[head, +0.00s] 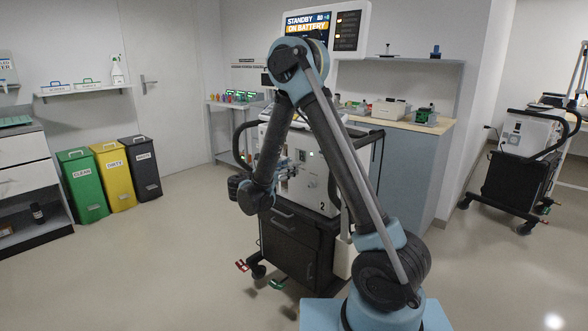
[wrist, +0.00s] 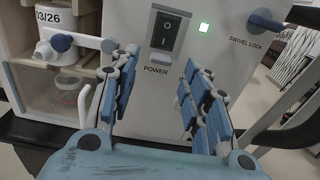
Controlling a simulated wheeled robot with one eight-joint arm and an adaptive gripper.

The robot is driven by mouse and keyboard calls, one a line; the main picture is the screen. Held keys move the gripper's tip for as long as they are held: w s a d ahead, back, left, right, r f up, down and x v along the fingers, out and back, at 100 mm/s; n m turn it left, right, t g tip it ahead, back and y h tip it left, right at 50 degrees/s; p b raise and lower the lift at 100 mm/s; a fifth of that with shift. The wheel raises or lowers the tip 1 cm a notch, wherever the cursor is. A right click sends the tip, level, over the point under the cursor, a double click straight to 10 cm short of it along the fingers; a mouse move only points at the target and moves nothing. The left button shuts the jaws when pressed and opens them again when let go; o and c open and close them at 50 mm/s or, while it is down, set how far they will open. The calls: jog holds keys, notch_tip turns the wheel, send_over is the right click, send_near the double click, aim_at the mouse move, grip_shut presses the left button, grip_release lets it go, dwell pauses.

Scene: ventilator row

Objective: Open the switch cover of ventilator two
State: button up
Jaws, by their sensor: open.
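Ventilator two (head: 318,183), a white unit marked "2" on a black cart, stands in front of me in the head view. The wrist view shows its front panel close up, with a dark rocker power switch (wrist: 167,36) in a pale frame above the word POWER. I cannot tell whether a clear cover lies over the switch. In the head view my arm partly hides the panel.
A blue swivel lock knob (wrist: 265,21) sticks out right of the switch. A white fitting with a blue knob (wrist: 61,42) is at the left. Another ventilator (head: 527,135) stands far right. Three bins, one yellow (head: 116,175), stand left. Floor between is clear.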

aim_at(299, 157)
jog(key=shift+x, duration=2)
grip_shut()
